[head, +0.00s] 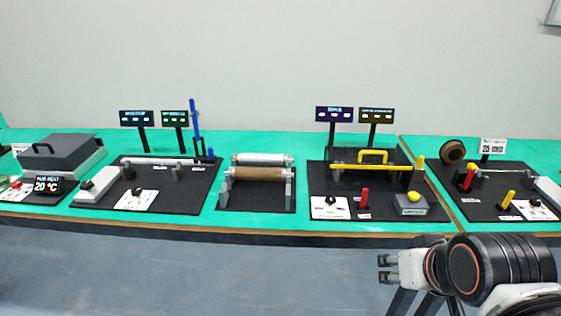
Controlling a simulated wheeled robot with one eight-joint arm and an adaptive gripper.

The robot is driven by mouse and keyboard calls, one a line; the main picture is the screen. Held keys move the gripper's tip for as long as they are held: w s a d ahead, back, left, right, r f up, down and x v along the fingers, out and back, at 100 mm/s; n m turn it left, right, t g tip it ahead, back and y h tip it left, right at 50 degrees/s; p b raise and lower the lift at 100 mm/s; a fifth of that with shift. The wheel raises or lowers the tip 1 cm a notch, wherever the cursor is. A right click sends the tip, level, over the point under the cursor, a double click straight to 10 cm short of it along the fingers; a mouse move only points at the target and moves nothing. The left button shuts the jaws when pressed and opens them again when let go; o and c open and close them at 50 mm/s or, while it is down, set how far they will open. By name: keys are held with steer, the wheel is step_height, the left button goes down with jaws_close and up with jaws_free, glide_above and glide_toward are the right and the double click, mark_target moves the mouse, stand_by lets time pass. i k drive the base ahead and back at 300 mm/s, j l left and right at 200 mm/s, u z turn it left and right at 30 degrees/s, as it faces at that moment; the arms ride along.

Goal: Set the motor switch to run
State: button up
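Several stations carry dark knobs on white plates, and I cannot read which one is the motor switch. One knob (138,192) is on the left station's white plate (136,201). Another knob (331,200) is on the plate of the station right of centre. A third knob (535,202) is on the far right station. Their set positions are too small to tell. My gripper (382,268) is at the lower right, in front of the table edge and apart from all stations. Its two fingertips point left with a gap between them, open and empty.
A roller stand (257,200) is in the middle. Red levers (365,198), a yellow bar (371,167), a yellow button (413,196) and a tall blue lever (195,122) stand up from the stations. Signs on posts (334,114) rise behind. Green table strips (207,212) between boards are bare.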

mark_target(365, 192)
steer(key=i+l, duration=0.1)
steer(key=i, duration=0.35)
steer(key=i+l, duration=0.1)
steer(key=i, duration=0.4)
